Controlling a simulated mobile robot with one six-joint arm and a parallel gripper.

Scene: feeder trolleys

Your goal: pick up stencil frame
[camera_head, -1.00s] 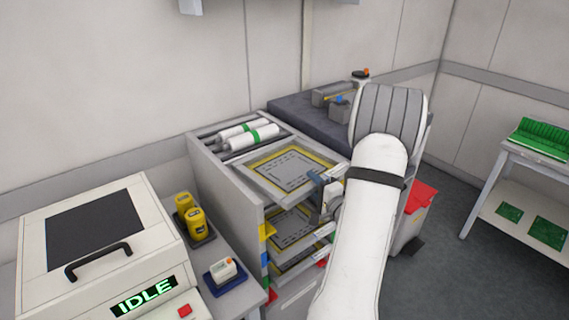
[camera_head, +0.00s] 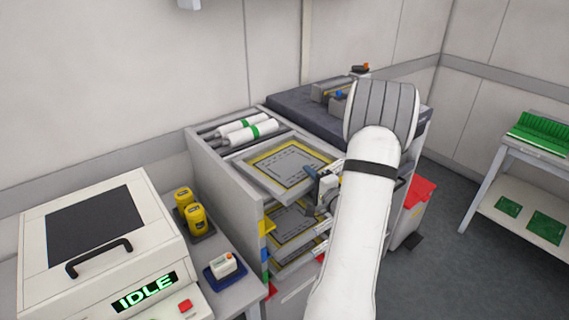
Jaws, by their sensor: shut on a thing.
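The top stencil frame (camera_head: 257,184), a flat grey frame with a yellow border around a grey sheet, is in the upper part of the grey rack (camera_head: 223,185). My gripper (camera_head: 318,184) is at its front right edge and is shut on that edge. My white arm hides the right part of the rack. More stencil frames (camera_head: 291,221) lie on the levels below, partly hidden by my gripper and arm.
White rolls (camera_head: 245,132) lie on top of the rack. At left stand a machine reading IDLE (camera_head: 95,235), yellow jars (camera_head: 196,218) and a blue tray (camera_head: 225,271). A red bin (camera_head: 418,198) is right of my arm. Open floor lies towards the green-board table (camera_head: 540,152).

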